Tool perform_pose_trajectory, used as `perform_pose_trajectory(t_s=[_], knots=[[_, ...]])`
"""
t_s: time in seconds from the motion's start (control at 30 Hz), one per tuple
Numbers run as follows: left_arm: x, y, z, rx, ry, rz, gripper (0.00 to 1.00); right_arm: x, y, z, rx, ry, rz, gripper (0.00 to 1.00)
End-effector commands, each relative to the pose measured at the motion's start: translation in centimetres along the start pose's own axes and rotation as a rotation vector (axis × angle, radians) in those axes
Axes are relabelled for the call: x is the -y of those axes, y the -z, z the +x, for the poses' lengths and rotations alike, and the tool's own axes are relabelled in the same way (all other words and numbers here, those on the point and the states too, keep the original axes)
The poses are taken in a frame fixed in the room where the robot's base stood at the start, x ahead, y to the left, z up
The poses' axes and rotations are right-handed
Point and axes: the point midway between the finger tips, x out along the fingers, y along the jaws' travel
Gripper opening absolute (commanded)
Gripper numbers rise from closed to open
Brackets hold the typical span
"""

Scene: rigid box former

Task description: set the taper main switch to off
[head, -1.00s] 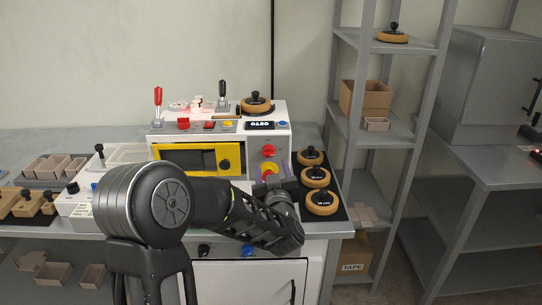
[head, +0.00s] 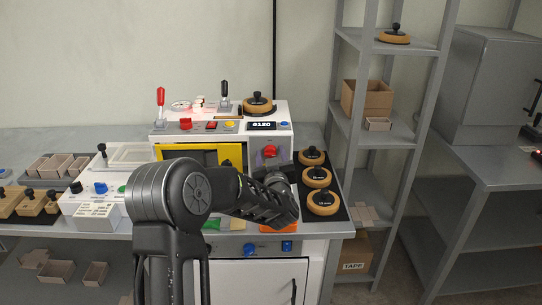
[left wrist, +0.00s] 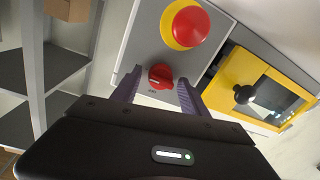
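A red rotary knob (head: 270,151), which looks like the taper main switch, sits on the right front of the white taper machine (head: 285,138). In the left wrist view the red knob (left wrist: 160,76) lies between my two fingertips, with a small gap on each side. Its setting is too small to read. My left gripper (left wrist: 158,82) is open and faces the panel. A red mushroom button on a yellow base (left wrist: 185,25) sits beside the knob and is hidden in the head view. My right gripper is out of view.
A yellow-framed window (left wrist: 262,90) with a black knob is beside the switch panel. Round tan discs with black knobs (head: 317,176) stand on a dark mat to the right. A grey shelf (head: 385,130) is further right.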

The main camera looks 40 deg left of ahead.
Motion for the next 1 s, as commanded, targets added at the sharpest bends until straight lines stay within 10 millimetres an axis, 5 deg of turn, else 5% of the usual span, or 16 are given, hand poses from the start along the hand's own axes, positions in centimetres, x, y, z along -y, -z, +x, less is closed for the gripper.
perform_pose_trajectory(t_s=[0.6, 1.0], knots=[[-0.07, 0.03, -0.04, 0.0, -0.001, 0.0, 0.0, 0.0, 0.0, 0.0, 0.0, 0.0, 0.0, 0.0], [-0.08, -0.09, -0.05, 0.001, -0.002, -0.034, 0.0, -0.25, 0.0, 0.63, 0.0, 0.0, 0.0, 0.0]])
